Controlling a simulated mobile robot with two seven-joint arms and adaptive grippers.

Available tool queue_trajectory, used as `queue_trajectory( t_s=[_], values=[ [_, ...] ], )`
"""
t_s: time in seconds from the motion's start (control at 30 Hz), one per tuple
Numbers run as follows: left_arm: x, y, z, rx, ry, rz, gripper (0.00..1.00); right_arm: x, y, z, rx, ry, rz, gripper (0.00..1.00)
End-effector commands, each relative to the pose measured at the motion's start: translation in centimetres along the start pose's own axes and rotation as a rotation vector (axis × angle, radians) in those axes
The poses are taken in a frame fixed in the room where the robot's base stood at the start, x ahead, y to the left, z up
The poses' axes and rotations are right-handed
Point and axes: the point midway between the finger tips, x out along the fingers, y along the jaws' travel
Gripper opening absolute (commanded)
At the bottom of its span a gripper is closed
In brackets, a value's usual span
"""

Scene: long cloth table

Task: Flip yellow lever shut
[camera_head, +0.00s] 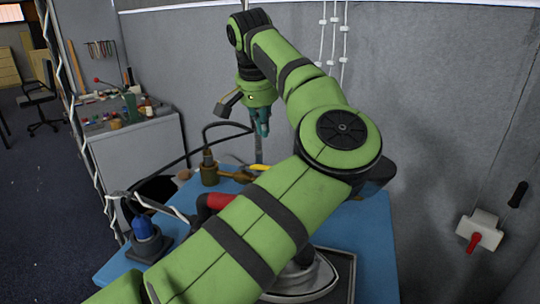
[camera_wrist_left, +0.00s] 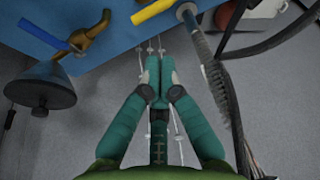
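The yellow lever (camera_head: 259,167) lies near the back edge of the blue table, to the right of a brass fitting (camera_head: 209,170). In the left wrist view the yellow lever (camera_wrist_left: 152,11) shows at the top edge, tilted up to the right. My left gripper (camera_head: 262,122) hangs above and behind it, pointing down. In the left wrist view my left gripper (camera_wrist_left: 160,62) has its teal fingers together with nothing visible between them, apart from the lever. The lever's mount is not clear. My right gripper is not in view.
The blue table (camera_head: 375,230) has a blue-topped device (camera_head: 147,240) at its left corner. A blue handle (camera_wrist_left: 42,33) and a ribbed hose (camera_wrist_left: 205,65) flank my gripper in the wrist view. A grey partition wall (camera_head: 420,100) stands behind the table. Black cables loop nearby.

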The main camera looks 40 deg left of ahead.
Motion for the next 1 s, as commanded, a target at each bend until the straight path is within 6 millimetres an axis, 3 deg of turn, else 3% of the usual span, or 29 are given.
queue_trajectory(
  t_s=[0.17, 0.43, 0.7, 1.0],
  values=[
    [0.5, 0.0, 0.0, 0.000, -0.002, 0.000, 0.00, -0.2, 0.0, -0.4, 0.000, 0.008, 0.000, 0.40],
    [4.8, 0.0, 0.1, 0.000, -0.006, -0.001, 0.00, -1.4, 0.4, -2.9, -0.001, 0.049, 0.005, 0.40],
    [8.8, 0.0, 0.0, 0.000, -0.003, -0.001, 0.00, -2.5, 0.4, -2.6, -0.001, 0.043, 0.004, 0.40],
    [10.1, 0.0, 0.0, -0.001, 0.000, 0.000, 0.00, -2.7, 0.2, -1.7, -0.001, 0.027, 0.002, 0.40]
  ],
)
